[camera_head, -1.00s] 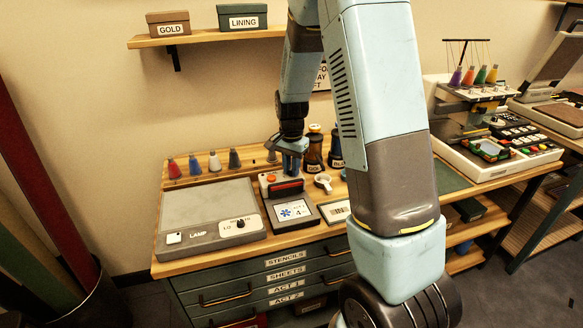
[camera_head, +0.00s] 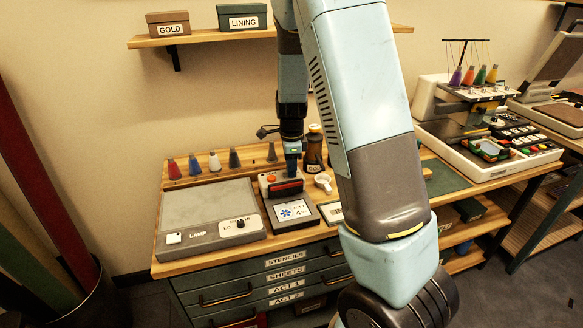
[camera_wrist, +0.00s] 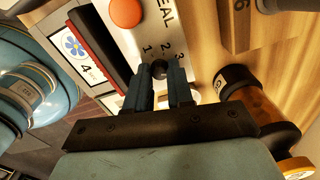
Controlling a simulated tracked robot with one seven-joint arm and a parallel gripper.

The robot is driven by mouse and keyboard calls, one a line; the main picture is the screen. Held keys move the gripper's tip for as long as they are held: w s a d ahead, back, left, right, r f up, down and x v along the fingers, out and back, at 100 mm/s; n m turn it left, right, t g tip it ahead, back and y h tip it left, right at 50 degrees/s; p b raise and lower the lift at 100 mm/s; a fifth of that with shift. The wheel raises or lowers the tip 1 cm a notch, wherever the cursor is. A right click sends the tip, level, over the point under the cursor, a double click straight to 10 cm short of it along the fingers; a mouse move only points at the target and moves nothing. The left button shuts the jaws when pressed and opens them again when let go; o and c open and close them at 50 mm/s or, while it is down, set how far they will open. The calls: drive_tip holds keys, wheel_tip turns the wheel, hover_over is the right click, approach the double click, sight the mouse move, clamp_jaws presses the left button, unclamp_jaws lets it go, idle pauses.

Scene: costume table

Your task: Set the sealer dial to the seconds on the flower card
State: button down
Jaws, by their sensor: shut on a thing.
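The sealer (camera_head: 266,182) stands at the back of the work table, with an orange button and a dark-red bar. In the wrist view its white top (camera_wrist: 150,25) shows the letters "EAL" and the numbers 1, 2 and 3 around a small dark dial (camera_wrist: 159,68). The dial's pointer cannot be made out. My gripper (camera_wrist: 168,80) is shut on the dial, one blue finger on each side; it shows from above in the head view (camera_head: 292,170). The flower card (camera_head: 293,211), with a blue flower and a 4, is in front of the sealer and also in the wrist view (camera_wrist: 80,52).
An amber bottle (camera_head: 314,155) stands close behind my gripper, also near it in the wrist view (camera_wrist: 252,98). A lamp panel (camera_head: 210,215) with its own knob lies at left. Several thread cones (camera_head: 214,161) stand behind it. A white ring-shaped item (camera_head: 323,181) lies right of the sealer.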

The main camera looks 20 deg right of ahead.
drive_tip(key=shift+w+m, duration=0.1)
drive_tip(key=shift+m, duration=0.9)
drive_tip(key=c, duration=1)
unclamp_jaws()
wheel_tip(320, 180, up, 14)
drive_tip(key=shift+f, duration=0.15)
